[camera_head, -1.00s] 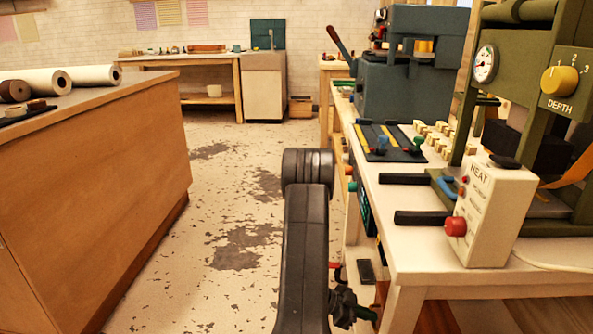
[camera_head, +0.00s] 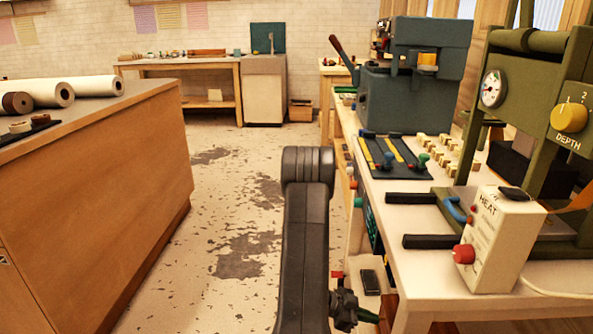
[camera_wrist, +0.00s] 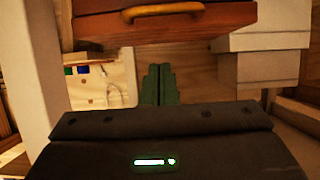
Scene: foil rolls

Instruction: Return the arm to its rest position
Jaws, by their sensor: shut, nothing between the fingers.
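My arm shows as a dark link (camera_head: 303,225) rising in the lower middle of the head view. My gripper (camera_head: 366,315) is at its lower right, beside the front leg of the workbench. In the wrist view, the two green fingers of my gripper (camera_wrist: 159,72) lie side by side, shut and empty. Beyond them is a wooden surface, with a red-brown drawer-like front (camera_wrist: 190,28) carrying a wooden handle (camera_wrist: 162,11) at the top.
The workbench (camera_head: 415,272) on the right holds a heat box (camera_head: 500,240), a green press and a blue-grey machine (camera_head: 418,100). A wooden counter (camera_head: 110,190) with white rolls (camera_head: 97,80) stands left. Chipped floor (camera_head: 215,215) between them is clear.

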